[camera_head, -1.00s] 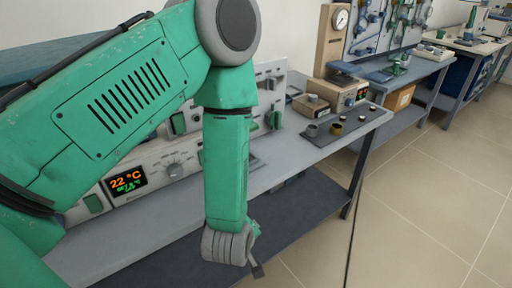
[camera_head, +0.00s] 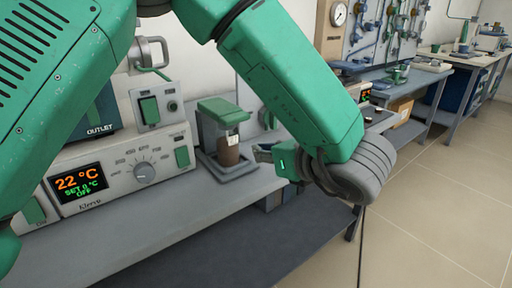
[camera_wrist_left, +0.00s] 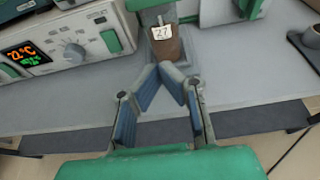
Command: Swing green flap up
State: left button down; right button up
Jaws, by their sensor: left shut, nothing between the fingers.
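A small grey stand with a green top piece (camera_head: 218,107), which looks like the flap, is on the bench and holds a brown jar (camera_head: 228,150). The green piece lies about level across the top. The jar's label reads 27 in the left wrist view (camera_wrist_left: 165,45), where the green flap is mostly cut off by the top edge. My left gripper (camera_head: 262,152) is just right of the stand, lower than the flap and apart from it. In the left wrist view its fingertips (camera_wrist_left: 163,72) meet, empty, before the stand's base. My right gripper is not in view.
A furnace control panel (camera_head: 118,172) showing 22 °C, with a dial and green switches, is left of the stand. A green-switch outlet box (camera_head: 158,108) sits above it. The grey bench top (camera_head: 190,212) is clear in front. My left arm covers much of the view.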

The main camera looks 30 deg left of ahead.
aim_at(231, 134)
pick_arm(q)
jog(key=b+x, duration=0.1)
jog(key=x, duration=0.3)
jog(key=b+x, duration=0.1)
jog(key=x, duration=0.4)
jog(key=shift+d+f, duration=0.1)
jog(key=shift+f, duration=0.1)
notch_tip(231, 134, up, 3)
jog(key=shift+r, duration=0.1)
jog(key=shift+s+r, duration=0.1)
jog(key=shift+r, duration=0.2)
jog(key=shift+d+r, duration=0.25)
jog(key=shift+r, duration=0.05)
jog(key=shift+a+r, duration=0.1)
jog(key=shift+r, duration=0.05)
